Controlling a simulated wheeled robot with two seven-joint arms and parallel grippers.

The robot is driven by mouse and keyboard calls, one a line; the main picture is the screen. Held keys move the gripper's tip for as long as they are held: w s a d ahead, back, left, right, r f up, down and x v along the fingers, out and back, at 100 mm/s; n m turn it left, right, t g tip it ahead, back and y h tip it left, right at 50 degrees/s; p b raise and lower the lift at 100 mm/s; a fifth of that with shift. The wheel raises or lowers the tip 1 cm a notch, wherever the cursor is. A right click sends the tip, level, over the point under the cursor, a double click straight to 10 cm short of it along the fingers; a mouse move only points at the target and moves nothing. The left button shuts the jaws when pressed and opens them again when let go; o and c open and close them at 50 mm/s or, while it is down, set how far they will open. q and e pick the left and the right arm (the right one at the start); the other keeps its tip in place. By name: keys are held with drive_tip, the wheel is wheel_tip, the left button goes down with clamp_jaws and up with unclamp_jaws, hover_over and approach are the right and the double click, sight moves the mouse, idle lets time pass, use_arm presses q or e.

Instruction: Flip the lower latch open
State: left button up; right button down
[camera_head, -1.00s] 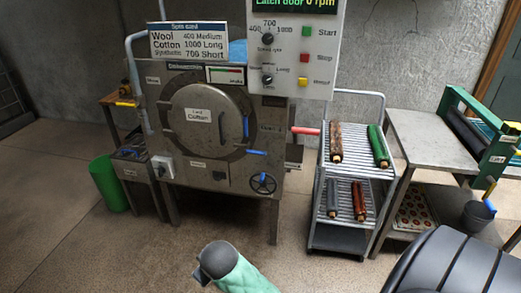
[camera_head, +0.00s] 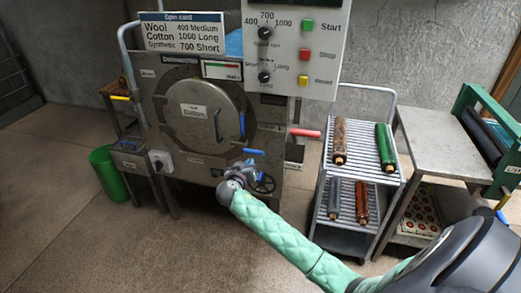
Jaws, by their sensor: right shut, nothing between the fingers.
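The spin machine (camera_head: 172,150) has a round door (camera_head: 205,125) with a "Load Cotton" label. Two blue handles show at the door's right side: an upper one (camera_head: 242,125) standing upright and a lower one (camera_head: 253,151) lying level, pointing right. My right gripper (camera_head: 243,167) is in front of the machine's lower right, just below the lower blue handle in the picture. It looks shut and empty. It is small, and I cannot tell whether it touches the machine. My left gripper is out of view.
A blue-rimmed handwheel (camera_head: 265,183) sits beside my right gripper, partly hidden. A red handle (camera_head: 305,133) sticks out towards the rack cart (camera_head: 330,205) with rolls. A control panel (camera_head: 292,45) hangs above. A green bin (camera_head: 110,172) stands left. The floor in front is open.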

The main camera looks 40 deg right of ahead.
sight(255, 152)
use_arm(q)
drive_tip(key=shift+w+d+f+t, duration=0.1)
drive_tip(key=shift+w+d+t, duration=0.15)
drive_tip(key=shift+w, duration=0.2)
use_arm(e)
drive_tip(key=m, duration=0.1)
drive_tip(key=w+r+m+t, duration=0.1)
drive_tip(key=m, duration=0.1)
drive_tip(key=shift+r+m, duration=0.2)
drive_tip(key=shift+m, duration=0.1)
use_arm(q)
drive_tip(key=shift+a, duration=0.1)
use_arm(e)
drive_tip(key=shift+s, duration=0.1)
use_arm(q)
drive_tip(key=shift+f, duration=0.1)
